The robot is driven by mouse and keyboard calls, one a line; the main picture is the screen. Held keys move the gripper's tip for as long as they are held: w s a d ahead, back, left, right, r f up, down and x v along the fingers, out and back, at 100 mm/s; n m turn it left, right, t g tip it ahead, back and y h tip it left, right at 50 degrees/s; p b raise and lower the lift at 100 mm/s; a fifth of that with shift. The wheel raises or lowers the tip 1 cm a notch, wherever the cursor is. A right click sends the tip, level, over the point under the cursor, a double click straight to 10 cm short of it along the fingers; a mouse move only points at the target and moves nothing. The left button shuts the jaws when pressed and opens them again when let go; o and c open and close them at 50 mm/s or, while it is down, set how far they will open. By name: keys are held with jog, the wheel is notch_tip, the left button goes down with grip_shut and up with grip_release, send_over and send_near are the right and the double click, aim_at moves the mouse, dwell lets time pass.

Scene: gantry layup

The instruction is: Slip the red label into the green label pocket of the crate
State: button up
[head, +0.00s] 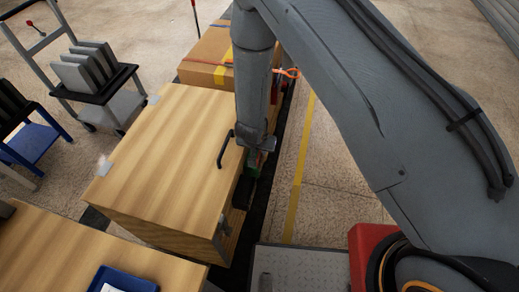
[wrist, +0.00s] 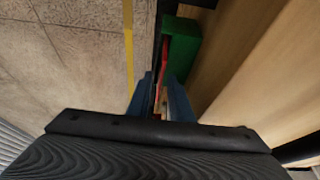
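The wooden crate (head: 165,150) stands left of my arm in the head view, and its side fills the right of the wrist view (wrist: 245,55). The green label pocket (wrist: 183,45) is on the crate's side. Only a bit of green (head: 254,171) shows below my wrist in the head view. My gripper (wrist: 160,78) has its blue fingers close together on the thin red label (wrist: 163,62). The label's far end lies along the pocket's left edge. I cannot tell whether it is inside the pocket. My arm hides the fingers in the head view.
A cardboard box (head: 207,55) with yellow tape stands behind the crate. A black handle (head: 224,150) is on the crate. A blue tray (head: 122,280) lies on the wooden surface at the front left. Floor with a yellow line (head: 299,170) is open to the right.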

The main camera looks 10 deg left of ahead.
jog(key=shift+o, duration=0.3)
jog(key=shift+v, duration=3.9)
jog(key=shift+r, duration=0.15)
jog(key=d+r+g+y, duration=0.1)
jog(key=d+r, duration=0.3)
jog(key=r, duration=0.3)
jog(key=d+r+y, duration=0.1)
jog(key=d+r, duration=0.4)
jog(key=r, duration=0.3)
jog(key=s+d+r+g, duration=0.1)
jog(key=s+d+r, duration=0.5)
jog(key=s+d, duration=0.1)
jog(key=s+d+r+n+g+h, duration=0.1)
jog(key=s+d+r, duration=0.5)
jog(key=d, duration=0.4)
jog(key=shift+s+d+n+g, duration=0.2)
jog(key=shift+s+n+g, duration=0.1)
jog(key=shift+s+g, duration=0.15)
